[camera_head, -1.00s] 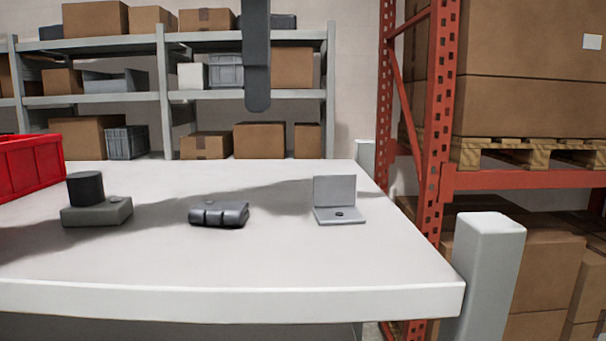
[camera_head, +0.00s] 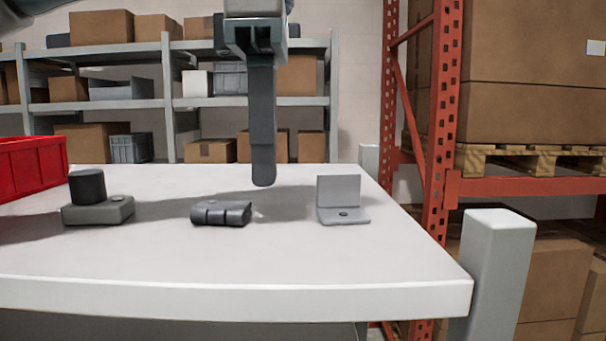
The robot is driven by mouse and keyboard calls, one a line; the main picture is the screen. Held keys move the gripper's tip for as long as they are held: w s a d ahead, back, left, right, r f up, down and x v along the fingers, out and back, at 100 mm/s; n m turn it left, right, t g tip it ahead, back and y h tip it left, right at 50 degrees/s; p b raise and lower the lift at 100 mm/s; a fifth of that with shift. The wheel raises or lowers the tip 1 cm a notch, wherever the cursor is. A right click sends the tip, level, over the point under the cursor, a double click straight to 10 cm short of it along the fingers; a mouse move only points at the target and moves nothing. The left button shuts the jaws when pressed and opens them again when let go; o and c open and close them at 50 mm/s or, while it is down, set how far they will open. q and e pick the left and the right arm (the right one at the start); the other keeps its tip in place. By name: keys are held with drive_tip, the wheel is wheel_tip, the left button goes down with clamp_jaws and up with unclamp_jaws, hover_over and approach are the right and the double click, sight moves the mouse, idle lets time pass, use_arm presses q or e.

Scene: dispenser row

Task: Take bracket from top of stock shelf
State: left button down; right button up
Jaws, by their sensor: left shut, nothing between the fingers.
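The bracket (camera_head: 342,198) is a small light grey L-shaped piece with a dark hole in its flat foot. It stands on the right part of the white shelf top (camera_head: 230,262), its upright plate at the back. My left gripper (camera_head: 263,182) points straight down, shut and empty. In the picture its tip is left of the bracket and a little above its foot, apart from it. My right gripper is not in view.
A dark grey hinge-like part (camera_head: 221,213) lies left of the bracket. Farther left are a grey block with a black cylinder (camera_head: 88,187) and a red bin (camera_head: 30,165). A grey post (camera_head: 494,270) stands at the front right corner. An orange rack (camera_head: 438,120) rises behind it.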

sight(357, 208)
use_arm(q)
wheel_tip(357, 208, down, 2)
drive_tip(key=shift+s+f+p, duration=0.15)
drive_tip(key=shift+p, duration=0.2)
drive_tip(key=d+p, duration=0.2)
drive_tip(key=d, duration=0.1)
drive_tip(key=shift+d+p, duration=0.3)
drive_tip(key=shift+d, duration=0.35)
drive_tip(key=shift+a, duration=0.15)
drive_tip(key=d, duration=0.6)
drive_tip(key=shift+w+d, duration=0.15)
drive_tip(key=shift+w, duration=0.05)
drive_tip(key=shift+s+a, duration=0.15)
drive_tip(key=shift+a, duration=0.1)
